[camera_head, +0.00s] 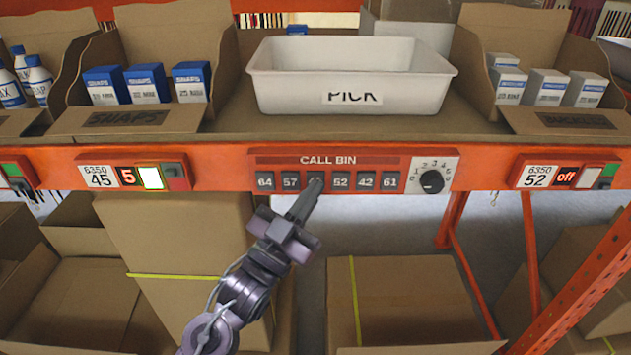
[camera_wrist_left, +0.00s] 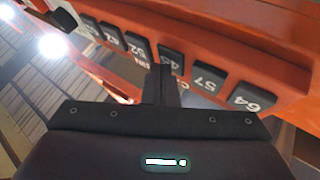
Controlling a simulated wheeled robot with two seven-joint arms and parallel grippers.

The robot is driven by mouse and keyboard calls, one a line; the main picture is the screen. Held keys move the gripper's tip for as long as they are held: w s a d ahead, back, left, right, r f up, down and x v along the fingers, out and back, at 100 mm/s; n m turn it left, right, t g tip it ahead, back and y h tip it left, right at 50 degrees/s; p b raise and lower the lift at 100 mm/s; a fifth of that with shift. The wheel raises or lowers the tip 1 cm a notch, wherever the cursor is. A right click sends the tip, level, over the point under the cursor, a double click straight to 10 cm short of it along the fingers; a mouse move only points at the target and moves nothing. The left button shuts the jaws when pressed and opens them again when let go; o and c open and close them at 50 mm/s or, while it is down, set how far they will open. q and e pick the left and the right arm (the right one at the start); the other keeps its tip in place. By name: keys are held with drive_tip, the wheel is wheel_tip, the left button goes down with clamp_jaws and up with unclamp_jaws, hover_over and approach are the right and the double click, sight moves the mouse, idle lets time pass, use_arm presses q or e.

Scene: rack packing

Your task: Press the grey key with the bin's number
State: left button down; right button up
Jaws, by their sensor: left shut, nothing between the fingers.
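The grey keys sit in a row on the orange CALL BIN panel (camera_head: 328,161) in the head view. They read 64 (camera_head: 265,182), 57 (camera_head: 290,182), one mostly covered, 52 (camera_head: 341,182), 42 (camera_head: 366,182) and 61 (camera_head: 390,182). In the left wrist view the covered key reads 45 (camera_wrist_left: 171,60). The left bin label (camera_head: 101,176) shows 6350 45, with a red 5 beside it and a lit button (camera_head: 151,177). My left gripper (camera_head: 316,184) is shut and empty, its tips in front of key 45; I cannot tell if they touch it. My right gripper is not in view.
A dial (camera_head: 432,181) sits right of the keys. The right label (camera_head: 538,176) shows 6350 52 and "off". A white PICK tote (camera_head: 350,80) stands on the shelf above, between open cartons of boxes. Cardboard boxes (camera_head: 405,300) stand below the beam.

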use_arm(q)
drive_tip(key=shift+s, duration=0.1)
idle(0.3)
drive_tip(key=shift+s, duration=0.7)
drive_tip(key=s+p, duration=0.1)
drive_tip(key=s, duration=0.4)
idle(0.7)
